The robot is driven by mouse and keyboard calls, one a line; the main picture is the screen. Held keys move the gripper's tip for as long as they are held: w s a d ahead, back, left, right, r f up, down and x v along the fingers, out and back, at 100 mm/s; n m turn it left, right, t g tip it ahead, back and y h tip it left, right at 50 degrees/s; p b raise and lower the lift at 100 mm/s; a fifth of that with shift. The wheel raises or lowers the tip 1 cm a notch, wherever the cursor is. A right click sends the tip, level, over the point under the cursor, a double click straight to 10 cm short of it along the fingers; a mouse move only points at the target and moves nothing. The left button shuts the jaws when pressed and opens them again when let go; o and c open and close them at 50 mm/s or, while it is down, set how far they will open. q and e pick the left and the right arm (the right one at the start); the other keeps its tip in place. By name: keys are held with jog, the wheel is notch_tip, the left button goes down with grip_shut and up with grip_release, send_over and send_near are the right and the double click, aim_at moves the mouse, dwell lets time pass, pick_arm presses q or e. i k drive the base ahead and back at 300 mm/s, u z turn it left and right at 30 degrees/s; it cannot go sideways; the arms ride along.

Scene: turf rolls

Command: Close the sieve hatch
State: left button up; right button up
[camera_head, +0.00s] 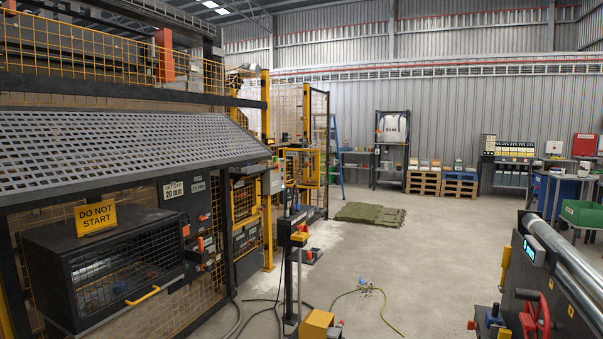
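A large perforated grey screen (120,145) slopes across the upper left on a dark machine frame. Below it is a dark box with a mesh-covered front (125,270), which may be the sieve hatch. A yellow bar handle (142,296) sits at the lower edge of this mesh front. I cannot tell for certain whether the panel is fully shut. A yellow "DO NOT START" sign (96,216) stands on top of the box. Neither of my grippers shows in the head view.
A control post (299,240) stands right of the machine, with dark cables on the floor beside it. A yellow box (317,324) is at the bottom edge. Folded green turf (370,214) lies farther back. A roller machine (560,265) stands at right. The middle floor is mostly clear.

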aim_at(300, 169)
jog(key=u, duration=0.55)
jog(key=k, duration=0.65)
jog(key=u, duration=0.05)
jog(key=i, duration=1.1)
jog(key=z, duration=1.25)
jog(key=i, duration=2.35)
jog(key=z, duration=0.5)
jog(key=i, duration=2.75)
jog(key=u, duration=0.15)
jog(key=i, duration=1.3)
jog(key=u, duration=0.9)
jog(key=i, duration=0.95)
jog(key=u, duration=1.6)
jog(key=i, duration=1.05)
jog(key=u, duration=0.6)
